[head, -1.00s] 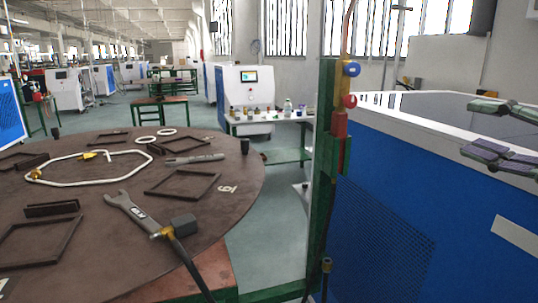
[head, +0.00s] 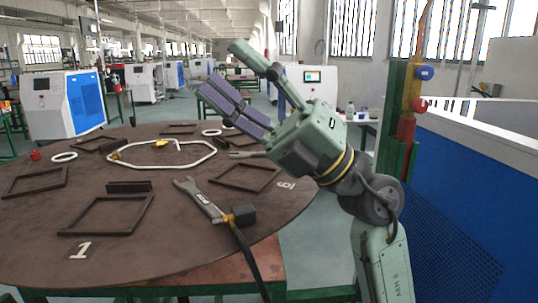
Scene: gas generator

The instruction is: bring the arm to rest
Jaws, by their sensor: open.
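My gripper (head: 238,82) is in the middle of the head view, raised in front of the far side of the round brown table (head: 150,262). Its fingers are spread apart, pointing up and to the left, with nothing between them. My wrist and forearm reach down to the lower right. The gripper hides part of the table's far right edge and the background behind it.
On the table lie a wrench (head: 202,199), a black block with a hose (head: 243,215), a white tube loop (head: 205,147) and several dark frames. A green post (head: 396,120) with blue and red knobs stands right, beside a blue cabinet (head: 465,195).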

